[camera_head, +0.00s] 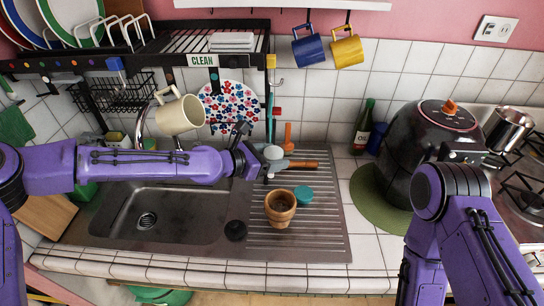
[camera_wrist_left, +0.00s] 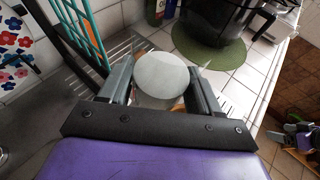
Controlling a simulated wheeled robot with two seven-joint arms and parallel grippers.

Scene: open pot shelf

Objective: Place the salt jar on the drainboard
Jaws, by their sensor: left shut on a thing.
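My left gripper (camera_head: 275,163) reaches in from the left, above the back part of the ridged metal drainboard (camera_head: 328,235). It is shut on the salt jar, a small pale jar with a round, light grey top (camera_head: 273,152). In the left wrist view, the salt jar (camera_wrist_left: 166,76) sits between the two fingers (camera_wrist_left: 160,88), its top facing the camera and most of its body hidden below. The jar appears to be held above the drainboard; the exact gap cannot be told. My right arm shows at the right, but its gripper is out of view.
The sink basin (camera_head: 185,215) is left. A black cooker (camera_head: 425,150) stands right. The drainboard's front right is clear.

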